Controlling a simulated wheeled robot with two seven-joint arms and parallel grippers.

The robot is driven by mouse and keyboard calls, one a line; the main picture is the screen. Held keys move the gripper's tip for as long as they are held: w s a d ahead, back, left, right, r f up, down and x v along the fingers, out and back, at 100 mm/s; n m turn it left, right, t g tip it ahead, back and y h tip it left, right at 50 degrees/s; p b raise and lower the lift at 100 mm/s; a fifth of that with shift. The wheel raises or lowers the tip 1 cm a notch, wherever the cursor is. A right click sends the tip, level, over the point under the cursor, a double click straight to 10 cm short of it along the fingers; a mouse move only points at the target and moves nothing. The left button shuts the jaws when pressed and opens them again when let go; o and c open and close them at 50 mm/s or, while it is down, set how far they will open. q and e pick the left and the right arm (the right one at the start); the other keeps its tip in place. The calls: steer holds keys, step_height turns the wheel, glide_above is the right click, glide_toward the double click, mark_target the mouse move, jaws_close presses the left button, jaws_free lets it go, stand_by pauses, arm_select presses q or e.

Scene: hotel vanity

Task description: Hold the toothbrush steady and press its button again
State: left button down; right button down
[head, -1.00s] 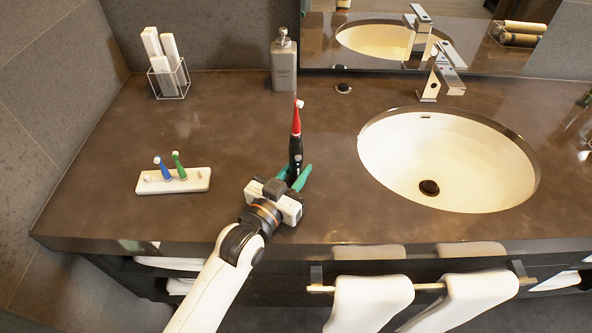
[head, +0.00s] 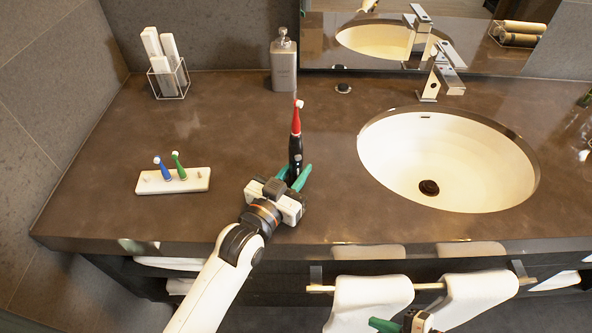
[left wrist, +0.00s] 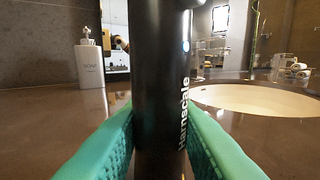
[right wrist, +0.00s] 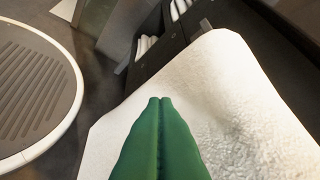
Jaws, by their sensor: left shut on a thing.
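The electric toothbrush (head: 296,143), black with a red head section and white bristles, stands upright on the counter left of the sink. My left gripper (head: 297,175) is shut around its lower body, with teal fingers on both sides. In the left wrist view, the black handle (left wrist: 158,80) fills the middle, with pale lettering and a small bright spot on its right side. The button cannot be made out clearly. My right gripper (head: 384,325) is low at the bottom edge, in front of the counter and far from the toothbrush. Its green fingers (right wrist: 160,100) are together and empty in the right wrist view.
A white holder (head: 190,184) with blue and green brush heads lies at left. A soap dispenser (head: 284,62) stands behind the toothbrush. The sink (head: 475,195) and faucet (head: 446,75) are to the right. White towels (head: 365,300) hang on the front rail near my right gripper.

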steer(key=w+a+r+y, duration=0.3)
steer(key=a+r+y, duration=0.2)
steer(key=a+r, duration=0.45)
steer(key=m+t+y, duration=0.3)
steer(key=m+t, duration=0.1)
steer(key=t, duration=0.1)
glide_toward(298, 158)
steer(key=s+a+r, duration=0.1)
steer(key=s, duration=0.1)
steer(key=s+a, duration=0.1)
steer(key=s, duration=0.1)
steer(key=s+a+r, duration=0.1)
steer(key=s, duration=0.1)
steer(key=shift+s+a+r, duration=0.15)
steer(key=shift+s+r, duration=0.1)
steer(key=shift+r, duration=0.05)
steer(key=shift+w+a, duration=0.4)
steer(key=shift+w, duration=1)
steer(key=shift+w+a, duration=0.4)
steer(key=shift+w, duration=0.95)
steer(key=shift+w+a, duration=0.35)
steer(key=shift+w, duration=1.05)
steer(key=shift+w, duration=0.1)
steer(key=shift+w+a, duration=0.1)
steer(key=shift+w, duration=0.2)
steer(key=shift+w, duration=0.2)
steer(key=shift+s, duration=0.65)
